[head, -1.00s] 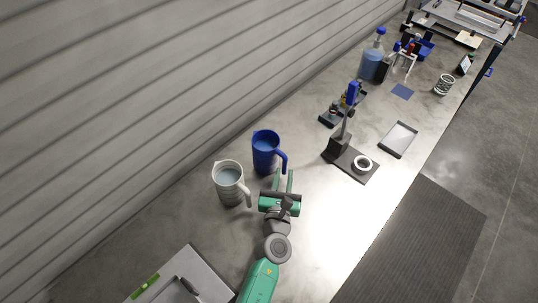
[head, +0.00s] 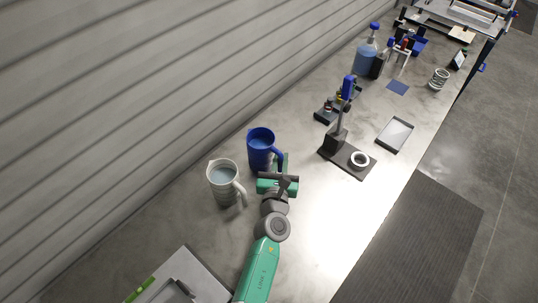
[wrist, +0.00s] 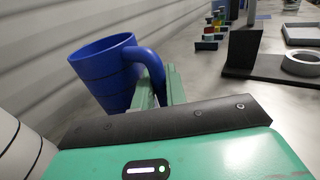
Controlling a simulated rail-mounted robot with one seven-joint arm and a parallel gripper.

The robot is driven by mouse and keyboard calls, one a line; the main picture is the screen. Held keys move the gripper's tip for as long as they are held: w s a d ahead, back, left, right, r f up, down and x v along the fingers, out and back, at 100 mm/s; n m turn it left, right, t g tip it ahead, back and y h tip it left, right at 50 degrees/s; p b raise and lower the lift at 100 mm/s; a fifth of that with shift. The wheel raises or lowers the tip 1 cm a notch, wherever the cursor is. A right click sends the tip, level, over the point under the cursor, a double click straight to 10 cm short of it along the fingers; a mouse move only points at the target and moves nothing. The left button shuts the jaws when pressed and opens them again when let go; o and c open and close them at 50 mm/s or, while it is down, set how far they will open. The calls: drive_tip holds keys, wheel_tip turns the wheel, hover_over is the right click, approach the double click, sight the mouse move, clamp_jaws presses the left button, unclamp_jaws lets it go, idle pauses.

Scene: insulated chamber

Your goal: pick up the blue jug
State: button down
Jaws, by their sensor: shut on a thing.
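The blue jug (head: 261,148) stands upright on the bench, with its handle toward my arm. It also shows in the wrist view (wrist: 105,75), its handle lying between my green fingers. My gripper (head: 280,165) is shut on the jug's handle; in the wrist view the fingertips (wrist: 160,88) sit on either side of it. Part of the handle is hidden by the fingers. I cannot see any gap under the jug's base.
A white jug (head: 224,184) with liquid stands just left of the blue jug, close to my gripper. The ribbed wall is behind. Bench between is clear.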

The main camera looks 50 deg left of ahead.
wheel_tip(320, 180, up, 10)
drive_tip(key=p, duration=0.8)
idle(0.9)
